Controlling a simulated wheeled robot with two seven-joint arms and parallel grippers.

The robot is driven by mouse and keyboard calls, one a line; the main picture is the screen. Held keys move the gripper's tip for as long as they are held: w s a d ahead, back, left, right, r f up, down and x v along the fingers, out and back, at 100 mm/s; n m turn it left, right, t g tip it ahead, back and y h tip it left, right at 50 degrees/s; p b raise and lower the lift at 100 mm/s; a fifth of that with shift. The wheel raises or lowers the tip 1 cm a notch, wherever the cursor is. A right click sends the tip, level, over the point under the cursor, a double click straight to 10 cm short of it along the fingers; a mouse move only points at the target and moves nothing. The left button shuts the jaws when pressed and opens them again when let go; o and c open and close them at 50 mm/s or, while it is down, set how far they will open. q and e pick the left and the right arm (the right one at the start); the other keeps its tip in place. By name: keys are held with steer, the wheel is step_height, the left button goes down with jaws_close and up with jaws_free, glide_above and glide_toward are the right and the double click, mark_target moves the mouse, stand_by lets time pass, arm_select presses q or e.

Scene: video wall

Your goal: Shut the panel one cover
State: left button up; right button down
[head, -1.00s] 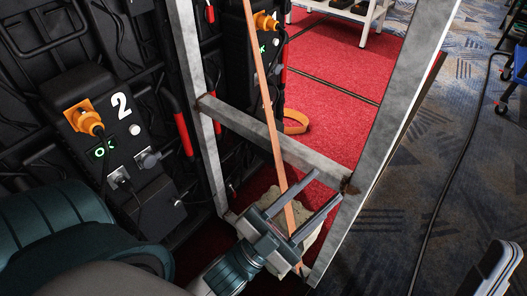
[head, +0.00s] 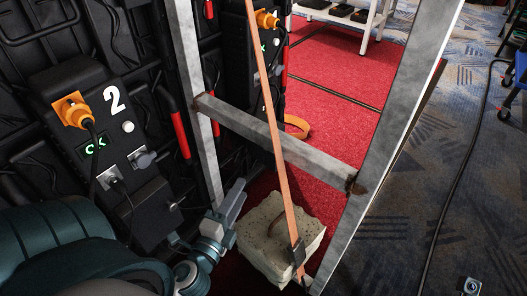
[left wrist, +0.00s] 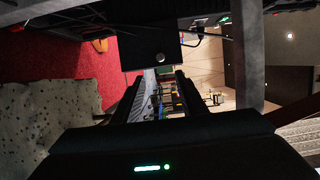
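The black panel marked 2 (head: 115,98) is on the left, with an orange plug, a green OK display and a lower box with a silver round lock. No panel marked 1 shows. My left gripper (head: 236,203) is right of the panel 2 lower box, apart from it, seen nearly edge-on. In the left wrist view its fingers (left wrist: 158,97) are apart and empty, below a dark box (left wrist: 150,45) with a silver round spot. My right gripper is not identifiable.
A grey metal frame (head: 280,145) with a crossbar stands right of my left gripper. An orange strap (head: 277,130) runs down to a pale stone-like weight (head: 275,250) on the red floor. A black cable (head: 455,190) lies on the blue carpet.

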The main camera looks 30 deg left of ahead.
arm_select(q)
steer(key=shift+w, duration=0.1)
glide_above(264, 152)
steer(key=s+d, duration=0.3)
steer(key=s, duration=0.2)
steer(key=shift+w, duration=0.25)
jaws_close()
